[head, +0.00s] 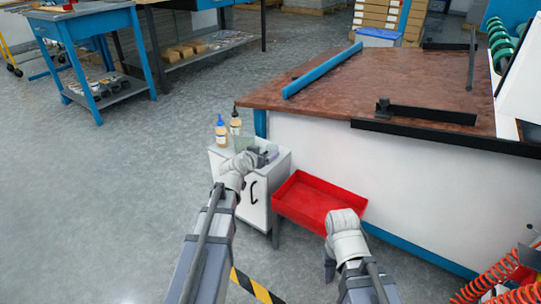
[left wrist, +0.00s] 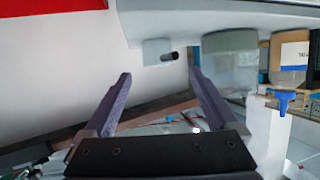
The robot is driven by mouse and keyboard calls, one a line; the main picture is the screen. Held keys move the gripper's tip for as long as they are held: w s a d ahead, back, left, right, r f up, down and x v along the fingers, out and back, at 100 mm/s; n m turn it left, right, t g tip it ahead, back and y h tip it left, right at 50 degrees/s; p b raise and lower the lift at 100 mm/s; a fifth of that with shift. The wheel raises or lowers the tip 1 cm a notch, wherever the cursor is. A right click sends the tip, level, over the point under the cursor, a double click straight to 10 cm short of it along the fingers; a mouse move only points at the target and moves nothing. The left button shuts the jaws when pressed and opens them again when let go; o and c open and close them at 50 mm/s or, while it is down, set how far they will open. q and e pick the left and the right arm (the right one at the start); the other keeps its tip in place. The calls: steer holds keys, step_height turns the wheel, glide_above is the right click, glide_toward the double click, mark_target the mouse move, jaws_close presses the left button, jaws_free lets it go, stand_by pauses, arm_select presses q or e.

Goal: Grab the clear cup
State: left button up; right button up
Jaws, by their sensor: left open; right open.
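The clear cup (head: 244,142) stands on a small white cabinet (head: 256,186), just behind my left gripper (head: 262,154) in the head view. In the left wrist view, which looks upside down, the pale see-through cup (left wrist: 229,58) is up and right of the fingers. The left fingers (left wrist: 160,95) are apart with nothing between them, and the cup lies outside the right-hand finger. My right gripper (head: 345,222) is at the near right corner of a red tray; its fingers are hard to make out, and no held object shows.
Two bottles, one blue-capped (head: 221,132) and one dark-capped (head: 236,121), stand close beside the cup. A grey item with a dark end (left wrist: 160,51) is also close. The red tray (head: 303,218) and a big brown-topped table (head: 340,85) are to the right. Open floor lies left.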

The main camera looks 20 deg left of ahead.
mark_target(274, 147)
arm_select(q)
steer(key=shift+b+x, duration=1.05)
steer(key=shift+x, duration=2.35)
steer(key=shift+d+r, duration=0.1)
steer(key=shift+d, duration=0.1)
steer(key=shift+s, duration=0.1)
steer(key=c, duration=1.4)
steer(key=shift+c, duration=0.2)
step_height(274, 147, up, 10)
steer(key=p, duration=1)
steer(key=shift+r, duration=0.15)
